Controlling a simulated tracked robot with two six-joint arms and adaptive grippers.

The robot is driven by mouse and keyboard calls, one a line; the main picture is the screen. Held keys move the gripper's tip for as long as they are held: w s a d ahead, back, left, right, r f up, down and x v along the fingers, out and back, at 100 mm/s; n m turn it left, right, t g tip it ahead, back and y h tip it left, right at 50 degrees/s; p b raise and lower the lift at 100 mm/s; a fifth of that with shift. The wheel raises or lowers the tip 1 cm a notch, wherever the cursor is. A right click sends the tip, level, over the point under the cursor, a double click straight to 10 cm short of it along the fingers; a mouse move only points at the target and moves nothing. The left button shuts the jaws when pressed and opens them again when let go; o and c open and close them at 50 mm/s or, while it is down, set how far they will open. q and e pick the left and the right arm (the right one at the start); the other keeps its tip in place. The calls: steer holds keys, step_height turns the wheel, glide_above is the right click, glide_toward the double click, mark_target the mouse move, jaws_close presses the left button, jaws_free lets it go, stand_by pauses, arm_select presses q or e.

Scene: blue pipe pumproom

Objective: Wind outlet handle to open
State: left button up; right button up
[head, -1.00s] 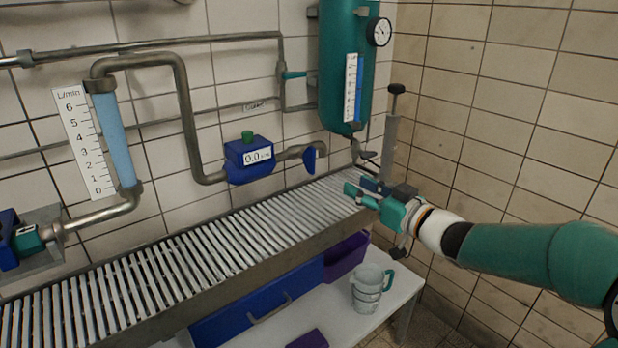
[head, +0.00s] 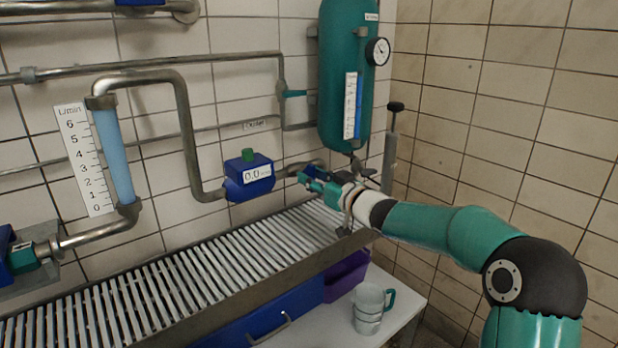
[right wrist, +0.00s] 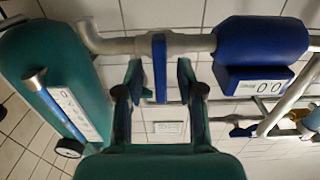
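A blue flat handle (right wrist: 159,55) sits on the grey pipe beside the blue flow meter. In the right wrist view it stands between my two right fingers, with a gap visible on each side. My right gripper (head: 309,181) is open at the pipe end right of the meter, and also shows in the right wrist view (right wrist: 160,72). In the head view the gripper largely hides the handle. The blue meter (head: 248,176) reads 0.0 and has a green cap. A teal lever (head: 293,94) sits on the upper pipe near a small wall label (head: 261,123). My left gripper is not in view.
A teal tank (head: 343,75) with a gauge (head: 377,51) hangs close behind my right gripper. A hand pump (head: 391,150) stands at its right. A slatted grate (head: 190,272) lies below. Stacked cups (head: 368,308) stand on a white bench below.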

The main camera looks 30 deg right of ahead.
steer(key=shift+w, duration=0.5)
jaws_close()
steer(key=shift+a+f, duration=0.1)
steer(key=shift+a, duration=0.1)
steer(key=shift+d, duration=0.1)
